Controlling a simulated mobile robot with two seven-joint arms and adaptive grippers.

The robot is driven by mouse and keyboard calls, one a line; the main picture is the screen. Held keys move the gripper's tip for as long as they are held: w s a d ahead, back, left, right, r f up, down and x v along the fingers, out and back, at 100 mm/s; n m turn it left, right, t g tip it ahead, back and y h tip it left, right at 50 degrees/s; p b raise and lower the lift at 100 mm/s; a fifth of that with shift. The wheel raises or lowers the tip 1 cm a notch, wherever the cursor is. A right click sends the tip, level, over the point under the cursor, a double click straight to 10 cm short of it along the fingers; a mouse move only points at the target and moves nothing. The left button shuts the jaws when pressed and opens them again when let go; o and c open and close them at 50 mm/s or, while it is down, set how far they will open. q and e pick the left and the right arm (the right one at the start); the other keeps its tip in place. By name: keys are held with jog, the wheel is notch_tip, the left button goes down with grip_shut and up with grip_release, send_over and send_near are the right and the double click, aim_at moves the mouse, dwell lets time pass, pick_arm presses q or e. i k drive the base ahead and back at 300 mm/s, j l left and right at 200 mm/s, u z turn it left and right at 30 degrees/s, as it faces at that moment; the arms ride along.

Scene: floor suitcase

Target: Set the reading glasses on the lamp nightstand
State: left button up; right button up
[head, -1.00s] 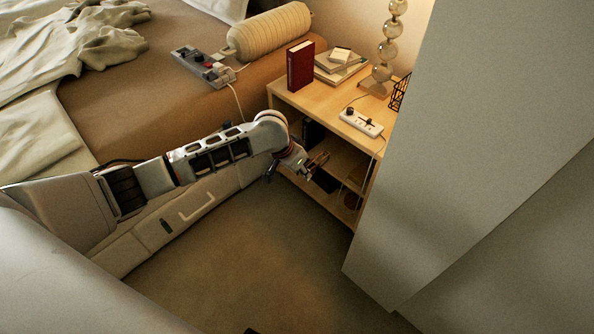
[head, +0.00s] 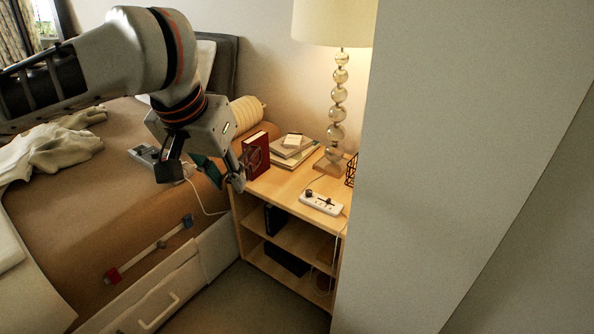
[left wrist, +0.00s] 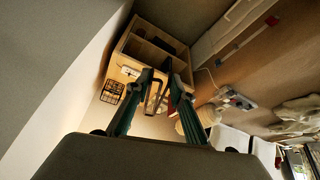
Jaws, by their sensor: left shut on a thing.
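The lamp nightstand (head: 288,186) is a light wooden unit with open shelves, and a lit lamp (head: 336,110) with stacked glass balls stands on it. My left gripper (head: 238,176) is at the nightstand's front left corner, above top height, in front of the red book. It is shut on the reading glasses, a thin dark frame (head: 252,160) hard to make out against the book. In the left wrist view the glasses (left wrist: 156,97) show between the teal fingers (left wrist: 160,85), with the nightstand (left wrist: 128,60) beyond. My right gripper is out of view.
On the top are an upright red book (head: 257,153), a stack of books (head: 294,152), a white power strip (head: 321,203) and a black wire basket (head: 351,172). The bed (head: 70,200) lies left; a large pale panel (head: 450,150) blocks the right. The front middle top is clear.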

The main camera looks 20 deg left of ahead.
aim_at(280, 184)
jog(key=i+j+z, duration=0.25)
jog(key=j, duration=0.45)
jog(key=j+z, duration=0.25)
jog(key=j, duration=0.5)
